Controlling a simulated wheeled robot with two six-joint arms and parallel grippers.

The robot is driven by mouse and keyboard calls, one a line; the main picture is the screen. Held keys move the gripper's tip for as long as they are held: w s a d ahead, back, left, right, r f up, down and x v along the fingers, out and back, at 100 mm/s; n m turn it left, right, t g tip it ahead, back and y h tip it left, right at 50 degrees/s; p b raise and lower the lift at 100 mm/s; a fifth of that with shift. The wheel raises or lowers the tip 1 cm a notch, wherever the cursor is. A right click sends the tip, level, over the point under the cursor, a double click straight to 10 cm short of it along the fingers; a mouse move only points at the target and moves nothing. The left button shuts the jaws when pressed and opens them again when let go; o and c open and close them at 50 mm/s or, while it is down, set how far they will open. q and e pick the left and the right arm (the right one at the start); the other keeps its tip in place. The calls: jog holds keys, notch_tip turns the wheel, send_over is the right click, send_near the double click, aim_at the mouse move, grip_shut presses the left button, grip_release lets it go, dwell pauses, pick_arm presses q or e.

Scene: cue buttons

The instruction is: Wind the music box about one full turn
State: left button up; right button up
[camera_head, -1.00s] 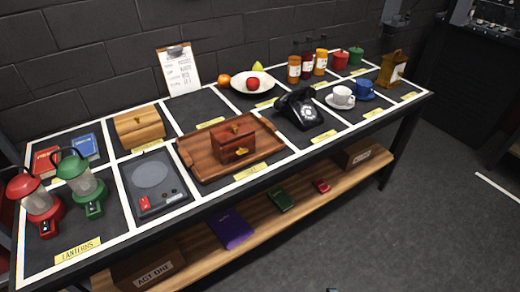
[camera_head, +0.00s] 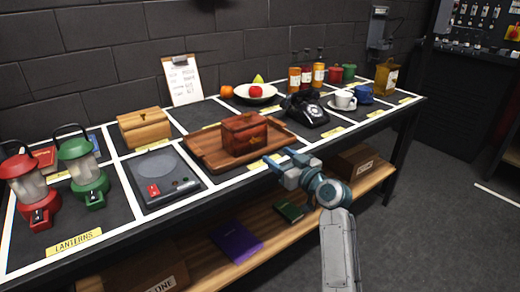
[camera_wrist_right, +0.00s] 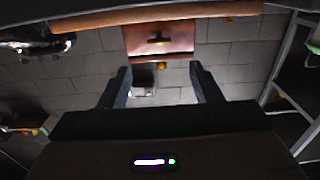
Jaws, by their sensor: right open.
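The music box (camera_head: 244,135) is a reddish-brown wooden box on a brown wooden tray (camera_head: 205,158) in the middle of the table. My right gripper (camera_head: 279,158) is open and empty, in front of the tray's right front edge. It is apart from the box. In the wrist view the box lies beyond and between the open fingers (camera_wrist_right: 160,78). My left gripper is out of view.
A black telephone (camera_head: 307,109) stands right of the tray. A flat scale-like device (camera_head: 160,175), a wooden chest (camera_head: 142,128) and red and green lanterns (camera_head: 84,172) stand left. A lower shelf (camera_head: 270,232) holds books and boxes.

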aim_at(255, 140)
jog(key=x, duration=0.9)
jog(key=shift+w+a+f, duration=0.1)
jog(key=shift+w+a, duration=0.05)
jog(key=shift+w, duration=0.25)
jog(key=c, duration=1)
jog(key=shift+m, duration=0.3)
